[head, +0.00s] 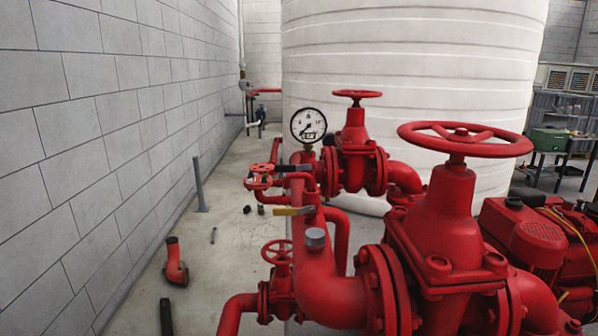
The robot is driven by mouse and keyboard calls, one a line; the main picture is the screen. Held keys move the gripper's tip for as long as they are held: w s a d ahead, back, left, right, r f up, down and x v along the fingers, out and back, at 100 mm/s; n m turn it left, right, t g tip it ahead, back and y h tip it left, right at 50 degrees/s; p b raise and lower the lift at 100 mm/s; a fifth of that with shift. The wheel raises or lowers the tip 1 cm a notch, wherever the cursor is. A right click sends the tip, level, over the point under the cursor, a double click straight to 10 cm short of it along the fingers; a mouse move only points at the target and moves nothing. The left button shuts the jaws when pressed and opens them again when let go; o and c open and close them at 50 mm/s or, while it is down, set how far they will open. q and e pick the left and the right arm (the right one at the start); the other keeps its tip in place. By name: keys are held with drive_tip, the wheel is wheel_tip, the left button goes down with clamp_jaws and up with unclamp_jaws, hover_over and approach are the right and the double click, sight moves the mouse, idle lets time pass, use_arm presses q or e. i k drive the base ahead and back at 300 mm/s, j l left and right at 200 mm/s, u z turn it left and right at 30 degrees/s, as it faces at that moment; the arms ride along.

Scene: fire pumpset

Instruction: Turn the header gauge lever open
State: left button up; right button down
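A round white pressure gauge (308,125) stands on top of the red header pipe (325,290), left of the rear gate valve. Its needle points to the lower left. A dark lever (293,168) lies roughly level just below the gauge. A yellow lever (293,211) lies roughly level lower down and nearer on the same pipework. The view does not settle which of the two is the header gauge lever. Neither of my grippers shows in the head view, and nothing is seen touching either lever.
A large red handwheel (466,139) tops the near gate valve at right; a smaller one (357,94) tops the rear valve. Small handwheels (260,177) crowd the left side of the pipes. A red elbow pipe (175,264) is on the floor. A white tank (415,70) stands behind.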

sight(278, 168)
drive_tip(key=i+z, duration=0.35)
drive_tip(key=i+j+z, duration=0.15)
drive_tip(key=z, duration=0.2)
